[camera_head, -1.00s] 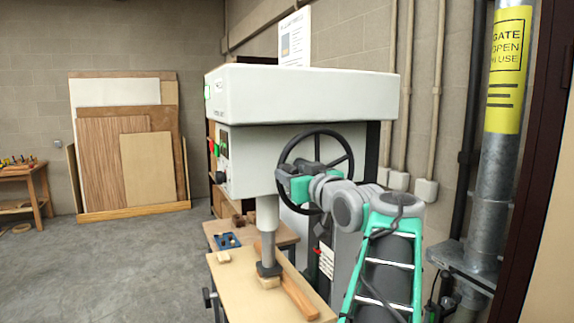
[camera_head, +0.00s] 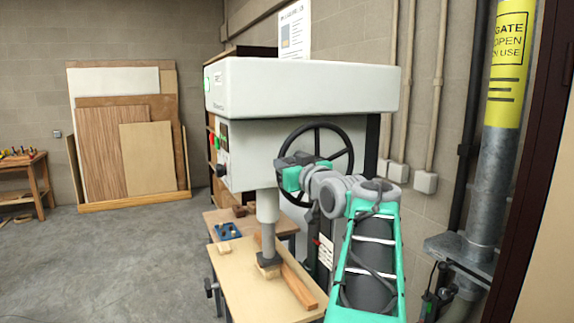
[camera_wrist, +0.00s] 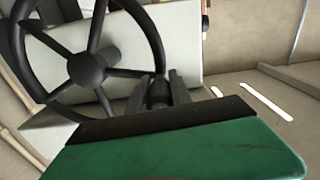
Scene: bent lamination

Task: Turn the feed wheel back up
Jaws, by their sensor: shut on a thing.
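The feed wheel is a black spoked handwheel (camera_head: 343,150) on the side of a white press-like machine (camera_head: 300,88). It also shows at the upper left of the wrist view (camera_wrist: 88,66), with its hub and spokes clear. My gripper (camera_head: 282,170) is at the wheel's left rim in the head view. In the wrist view its fingers (camera_wrist: 160,92) are shut around a dark part at the rim; my gripper body hides some of the lower rim. Below, the machine's grey column and foot (camera_head: 268,235) stand over a small wooden block on the board (camera_head: 245,285).
A wooden strip (camera_head: 298,285) lies on the board beside the foot. A blue item (camera_head: 228,231) and wood blocks lie on the table behind. A grey pipe with a yellow sign (camera_head: 508,70) stands at the right. Leaning panels (camera_head: 125,140) are at the back left; the floor there is clear.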

